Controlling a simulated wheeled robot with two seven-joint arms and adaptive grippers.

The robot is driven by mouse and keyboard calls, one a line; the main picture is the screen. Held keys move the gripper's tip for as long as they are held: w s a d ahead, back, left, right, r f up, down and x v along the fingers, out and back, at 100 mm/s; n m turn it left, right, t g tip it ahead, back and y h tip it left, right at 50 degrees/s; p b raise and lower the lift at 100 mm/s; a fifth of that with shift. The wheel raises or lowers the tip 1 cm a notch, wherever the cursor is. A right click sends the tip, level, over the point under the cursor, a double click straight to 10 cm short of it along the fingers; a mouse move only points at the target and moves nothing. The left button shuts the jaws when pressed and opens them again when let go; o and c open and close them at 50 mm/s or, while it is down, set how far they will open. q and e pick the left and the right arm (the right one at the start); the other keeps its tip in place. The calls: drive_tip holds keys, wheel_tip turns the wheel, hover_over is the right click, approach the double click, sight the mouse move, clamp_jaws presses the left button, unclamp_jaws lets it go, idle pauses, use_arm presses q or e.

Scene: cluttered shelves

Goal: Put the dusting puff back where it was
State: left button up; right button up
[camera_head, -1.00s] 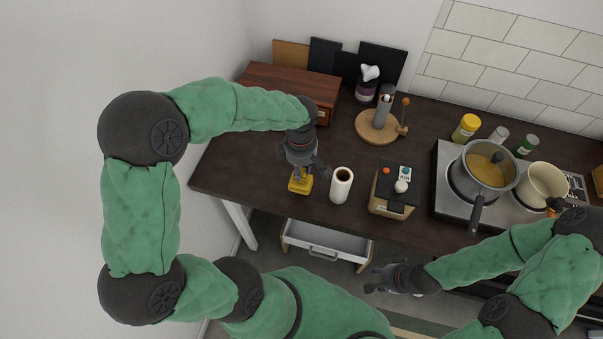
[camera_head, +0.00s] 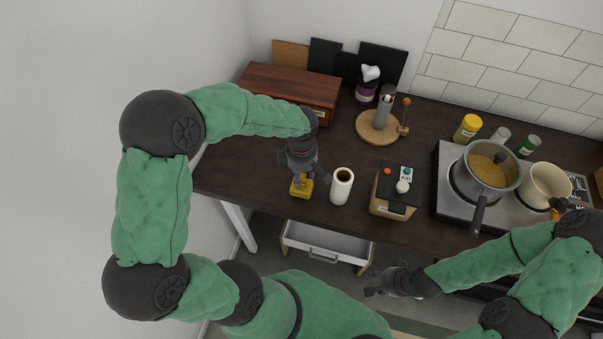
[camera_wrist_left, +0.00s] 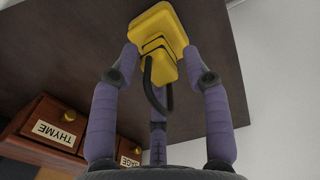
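A yellow block-like thing (camera_head: 302,188) with a black loop is at the counter's near left part. In the left wrist view, the yellow thing (camera_wrist_left: 158,40) lies between the fingers of my left gripper (camera_wrist_left: 160,66), which appear closed against its sides. My left gripper (camera_head: 302,178) points down there in the head view. A white fluffy tuft (camera_head: 370,72) stands in a purple jar (camera_head: 367,91) at the back. I cannot tell for certain which of these is the dusting puff. My right gripper (camera_head: 374,283) is open and empty in front of the counter.
A wooden drawer box (camera_head: 288,88) and a round wooden stand (camera_head: 376,127) are behind. An open drawer (camera_head: 326,243) is below the counter's edge.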

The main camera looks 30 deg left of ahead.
use_arm(q)
drive_tip(key=shift+r, duration=0.1)
drive_tip(key=shift+r, duration=0.2)
wheel_tip(320, 180, up, 12)
drive_tip(key=p, duration=0.2)
drive_tip(key=shift+f+p, duration=0.1)
drive_tip(key=shift+p, duration=0.2)
idle(0.5)
